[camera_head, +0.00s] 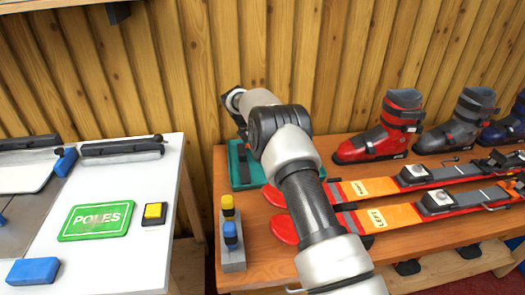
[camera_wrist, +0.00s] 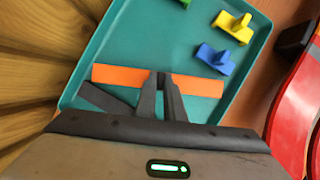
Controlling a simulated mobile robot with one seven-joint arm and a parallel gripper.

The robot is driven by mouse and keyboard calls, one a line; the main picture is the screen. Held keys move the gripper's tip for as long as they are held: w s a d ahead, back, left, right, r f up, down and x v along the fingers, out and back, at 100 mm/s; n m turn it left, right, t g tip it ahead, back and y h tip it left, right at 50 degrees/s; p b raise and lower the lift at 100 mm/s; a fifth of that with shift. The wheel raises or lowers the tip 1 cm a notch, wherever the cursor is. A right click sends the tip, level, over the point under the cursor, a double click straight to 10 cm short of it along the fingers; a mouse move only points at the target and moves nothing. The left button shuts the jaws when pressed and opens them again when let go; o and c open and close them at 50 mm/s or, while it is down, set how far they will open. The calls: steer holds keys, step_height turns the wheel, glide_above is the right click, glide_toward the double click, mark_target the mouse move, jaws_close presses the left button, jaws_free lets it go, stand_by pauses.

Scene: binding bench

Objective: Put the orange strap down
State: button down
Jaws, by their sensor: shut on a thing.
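The orange strap (camera_wrist: 123,77) lies crosswise between the fingertips of my gripper (camera_wrist: 161,83) in the wrist view. The fingers are shut on its middle, with an end sticking out on each side. The strap is over the floor of a teal tray (camera_wrist: 88,55); whether it touches the floor I cannot tell. In the head view the tray (camera_head: 236,183) is at the left back of the wooden bench, partly behind my arm. The strap and fingertips cannot be made out there.
In the wrist view a blue piece (camera_wrist: 214,59), a yellow piece (camera_wrist: 234,27) and a dark strip (camera_wrist: 104,101) show over the tray. Skis (camera_head: 385,215) and a red boot (camera_head: 385,135) stand right. A grey holder (camera_head: 232,255) is in front. The wooden wall is close behind.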

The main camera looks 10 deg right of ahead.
steer(key=shift+f, duration=0.2)
steer(key=c, duration=1.8)
jaws_free()
steer(key=shift+o, duration=0.2)
steer(key=shift+r, duration=0.1)
steer(key=p+v, duration=0.3)
steer(key=v, duration=1.4)
steer(key=shift+p, duration=0.35)
